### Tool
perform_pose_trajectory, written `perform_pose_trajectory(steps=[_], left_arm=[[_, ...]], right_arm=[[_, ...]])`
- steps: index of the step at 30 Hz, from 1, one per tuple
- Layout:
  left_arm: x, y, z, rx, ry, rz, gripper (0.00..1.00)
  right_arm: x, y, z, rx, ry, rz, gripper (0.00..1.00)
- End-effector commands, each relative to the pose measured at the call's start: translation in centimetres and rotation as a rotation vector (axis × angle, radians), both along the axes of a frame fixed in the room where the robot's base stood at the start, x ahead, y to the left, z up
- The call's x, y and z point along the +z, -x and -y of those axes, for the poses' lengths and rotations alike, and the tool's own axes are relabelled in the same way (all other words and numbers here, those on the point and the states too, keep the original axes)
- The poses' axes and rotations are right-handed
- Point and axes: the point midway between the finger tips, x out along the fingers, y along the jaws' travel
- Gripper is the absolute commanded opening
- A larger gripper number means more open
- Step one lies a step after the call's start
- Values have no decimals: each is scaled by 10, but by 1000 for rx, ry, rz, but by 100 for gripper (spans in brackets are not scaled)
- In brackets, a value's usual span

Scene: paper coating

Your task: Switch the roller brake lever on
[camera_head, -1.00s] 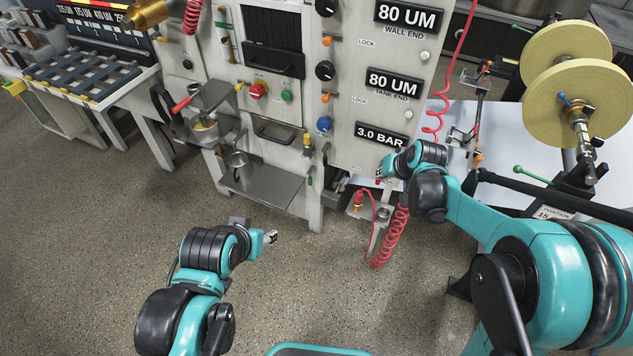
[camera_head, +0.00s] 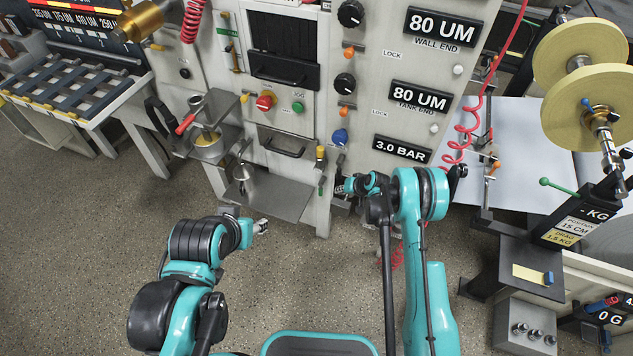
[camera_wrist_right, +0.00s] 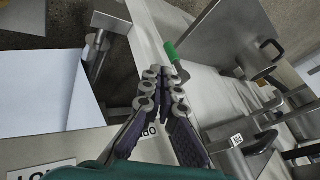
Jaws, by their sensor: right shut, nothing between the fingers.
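My right gripper (camera_head: 341,188) is in front of the lower edge of the grey machine panel, below the blue knob. In the right wrist view its fingers (camera_wrist_right: 168,75) are together and empty. A green-handled lever (camera_wrist_right: 172,52) lies just beyond the fingertips there; a small gap or contact cannot be told. Another green-tipped lever (camera_head: 558,186) stands at the right stand. No readable label names the roller brake. My left gripper (camera_head: 261,226) hangs over the floor; its opening is too small to judge.
A metal shelf (camera_head: 275,197) juts out left of my right gripper. A red coiled hose (camera_head: 462,140) hangs to its right. A white sheet (camera_head: 535,150) and paper rolls (camera_head: 585,105) are further right. The floor at front left is clear.

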Motion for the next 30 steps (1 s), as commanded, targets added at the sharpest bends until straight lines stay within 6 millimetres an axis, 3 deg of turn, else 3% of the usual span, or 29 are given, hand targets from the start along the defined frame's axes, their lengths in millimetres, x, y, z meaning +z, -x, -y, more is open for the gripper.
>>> perform_pose_trajectory(steps=[16, 30], left_arm=[[-4, 1, 0, 0, 0, -1, 46], [-36, 1, 0, 0, 0, -1, 46]], right_arm=[[-12, -3, -3, 0, -2, -1, 0], [-75, -35, -36, 1, -2, -1, 0]])
